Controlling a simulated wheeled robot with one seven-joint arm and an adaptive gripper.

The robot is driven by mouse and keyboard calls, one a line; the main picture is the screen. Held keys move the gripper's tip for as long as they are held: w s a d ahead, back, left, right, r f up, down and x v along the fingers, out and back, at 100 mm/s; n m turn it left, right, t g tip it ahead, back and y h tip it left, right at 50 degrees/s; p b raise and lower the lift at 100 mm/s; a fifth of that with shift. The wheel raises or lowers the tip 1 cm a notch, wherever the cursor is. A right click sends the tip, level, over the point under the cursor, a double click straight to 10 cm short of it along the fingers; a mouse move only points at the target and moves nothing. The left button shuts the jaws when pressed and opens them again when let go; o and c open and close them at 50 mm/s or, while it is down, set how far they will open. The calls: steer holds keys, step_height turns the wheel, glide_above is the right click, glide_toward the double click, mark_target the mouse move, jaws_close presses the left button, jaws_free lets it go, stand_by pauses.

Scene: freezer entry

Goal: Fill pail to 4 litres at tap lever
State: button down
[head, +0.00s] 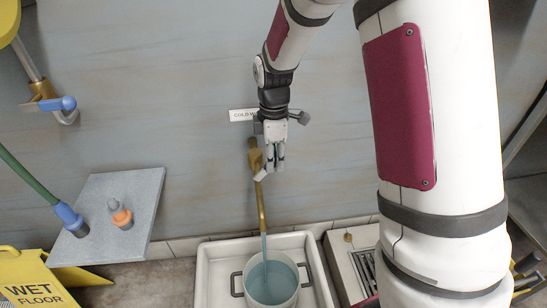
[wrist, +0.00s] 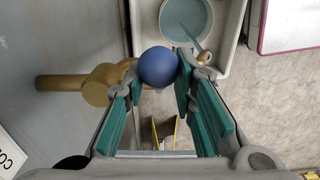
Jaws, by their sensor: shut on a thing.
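A brass tap (head: 256,160) is mounted on the wall under a partly hidden sign (head: 240,115). A thin stream of water (head: 264,246) runs from its spout into the pail. The pale pail (head: 270,303), with dark side handles, holds bluish water and stands in a white sink. Level marks cannot be read. My gripper (head: 274,162) is at the tap, pointing down. In the wrist view, its green-padded fingers are shut on the blue ball knob (wrist: 158,67) of the tap lever. The brass tap body (wrist: 98,88) is left of the knob, and the pail (wrist: 190,18) is beyond it.
The white sink (head: 212,275) surrounds the pail. A grey board (head: 150,195) with an orange-and-grey fitting (head: 122,217) is at left, beside a green hose (head: 30,180). A yellow wet-floor sign (head: 30,282) stands lower left. A grated unit (head: 350,265) is right of the sink.

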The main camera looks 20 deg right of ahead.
steer(key=shift+w+d, duration=0.1)
steer(key=shift+d+f+t+y, duration=0.15)
steer(key=shift+d+f+y, duration=0.1)
steer(key=shift+d+y, duration=0.25)
steer(key=shift+d+f+t+y, duration=0.15)
steer(key=shift+d+f+y, duration=0.1)
steer(key=shift+y, duration=0.45)
steer(key=shift+d+f+y, duration=0.4)
steer(key=shift+f+y, duration=0.15)
steer(key=shift+y, duration=0.35)
steer(key=shift+s+d+f+t+y+b, duration=0.1)
steer(key=shift+d+f+t+y+b, duration=0.15)
steer(key=shift+f+y+b, duration=0.45)
steer(key=shift+s+d+f+t+y+b, duration=0.15)
steer(key=shift+f+y, duration=0.3)
steer(key=shift+y, duration=0.65)
steer(key=shift+d+f+t+y+b, duration=0.35)
steer(key=shift+f+y, duration=0.2)
steer(key=shift+y, duration=0.35)
steer(key=shift+a, duration=0.1)
steer(key=c, duration=1.6)
jaws_free()
steer(key=shift+f, duration=0.1)
steer(key=shift+s, duration=0.1)
